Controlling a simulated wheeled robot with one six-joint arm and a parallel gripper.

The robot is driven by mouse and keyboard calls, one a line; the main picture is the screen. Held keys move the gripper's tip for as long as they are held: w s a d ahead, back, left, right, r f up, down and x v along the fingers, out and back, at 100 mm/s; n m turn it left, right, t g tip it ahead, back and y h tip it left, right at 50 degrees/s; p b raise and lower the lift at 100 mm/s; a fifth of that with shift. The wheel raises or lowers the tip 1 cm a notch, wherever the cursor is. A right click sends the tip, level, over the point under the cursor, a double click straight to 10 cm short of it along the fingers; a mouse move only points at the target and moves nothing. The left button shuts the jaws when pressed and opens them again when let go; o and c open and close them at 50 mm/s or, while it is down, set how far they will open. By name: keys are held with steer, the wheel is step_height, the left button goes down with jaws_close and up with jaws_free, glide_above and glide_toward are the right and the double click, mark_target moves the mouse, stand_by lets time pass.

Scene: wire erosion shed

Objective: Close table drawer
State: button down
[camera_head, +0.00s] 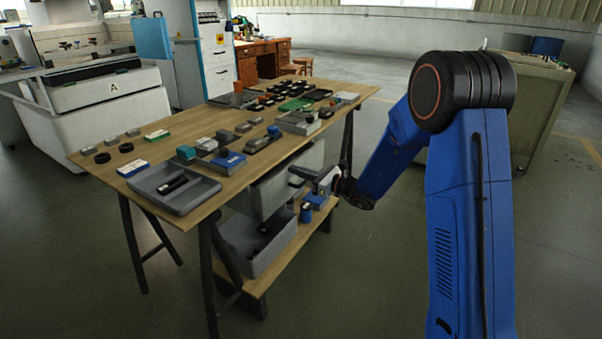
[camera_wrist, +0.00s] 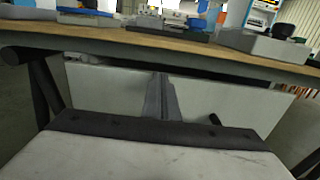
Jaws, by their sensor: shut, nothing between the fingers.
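The table drawer (camera_head: 270,191) is a light grey box under the near long edge of the wooden table (camera_head: 100,157). Its pale front panel (camera_wrist: 230,103) fills the middle of the wrist view, with a dark gap between its top edge and the tabletop. How far it stands out is hard to tell. My gripper (camera_head: 300,174) is at the drawer front, right of its middle in the head view. Its dark fingers (camera_wrist: 162,97) are together and empty, pointing at the panel. Whether they touch it cannot be told. A small dark part, perhaps a handle, shows right of the fingers.
Trays, blocks and tools cover the tabletop, including a grey tray (camera_head: 205,193) at the near corner. A lower shelf (camera_head: 305,229) holds a grey bin (camera_head: 283,255) and small blue items. Dark table legs stand at the sides.

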mark_target(287, 166)
steer(key=shift+a, duration=0.1)
steer(key=x, duration=0.4)
steer(key=shift+w+a, duration=0.1)
steer(key=shift+a, duration=0.05)
steer(key=shift+r, duration=0.15)
steer(key=shift+w, duration=0.1)
